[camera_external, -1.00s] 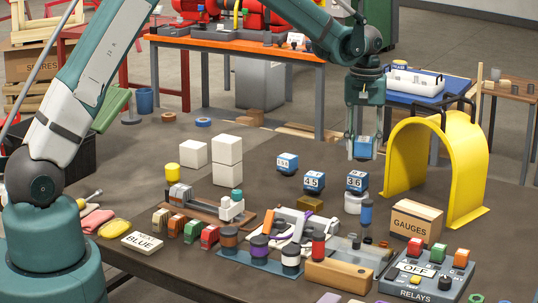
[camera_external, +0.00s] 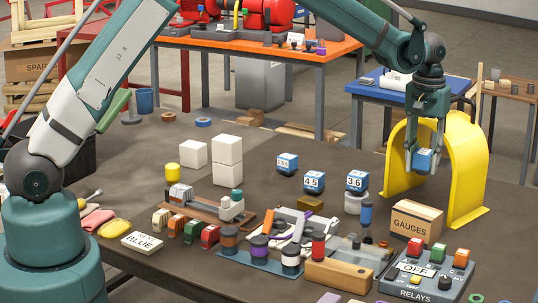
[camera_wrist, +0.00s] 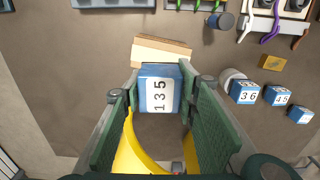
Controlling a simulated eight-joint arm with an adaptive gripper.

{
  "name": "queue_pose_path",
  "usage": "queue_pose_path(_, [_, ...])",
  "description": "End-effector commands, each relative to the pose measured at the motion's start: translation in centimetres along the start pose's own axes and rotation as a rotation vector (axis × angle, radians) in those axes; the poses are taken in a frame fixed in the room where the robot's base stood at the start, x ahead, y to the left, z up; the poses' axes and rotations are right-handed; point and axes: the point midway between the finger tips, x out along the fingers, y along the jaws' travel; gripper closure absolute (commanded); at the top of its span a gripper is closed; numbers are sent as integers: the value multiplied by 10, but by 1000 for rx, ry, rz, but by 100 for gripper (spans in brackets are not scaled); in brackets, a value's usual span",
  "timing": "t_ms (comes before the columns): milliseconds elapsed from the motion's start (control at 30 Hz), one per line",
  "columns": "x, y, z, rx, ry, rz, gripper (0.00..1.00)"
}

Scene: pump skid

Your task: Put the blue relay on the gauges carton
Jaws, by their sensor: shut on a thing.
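My gripper (camera_external: 425,152) is shut on a blue block (camera_external: 422,162) and holds it in the air. In the wrist view the block (camera_wrist: 158,92) sits between the fingers and shows a white label reading 135. The tan gauges carton (camera_external: 414,222) stands on the dark table, below the held block in the external view. In the wrist view the carton (camera_wrist: 160,48) lies just beyond the block, partly hidden by it. Nothing rests on the carton's visible top. I see no separate piece clearly marked as a blue relay.
A yellow arch (camera_external: 466,165) stands close behind the gripper and carton. A grey relays panel (camera_external: 415,294) with coloured buttons is in front of the carton. Blue numbered blocks (camera_external: 357,181) stand left, one on a white round piece.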

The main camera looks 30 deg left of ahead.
Motion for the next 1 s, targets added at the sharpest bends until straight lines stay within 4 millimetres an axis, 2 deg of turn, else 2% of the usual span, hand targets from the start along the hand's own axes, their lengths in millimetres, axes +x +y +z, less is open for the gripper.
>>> queue_pose_path(267, [5, 0, 0, -1, 0, 0, 84])
queue_pose_path(700, [57, 0, 0, -1, 0, 0, 84])
queue_pose_path(1000, [63, 0, 0, -1, 0, 0, 84])
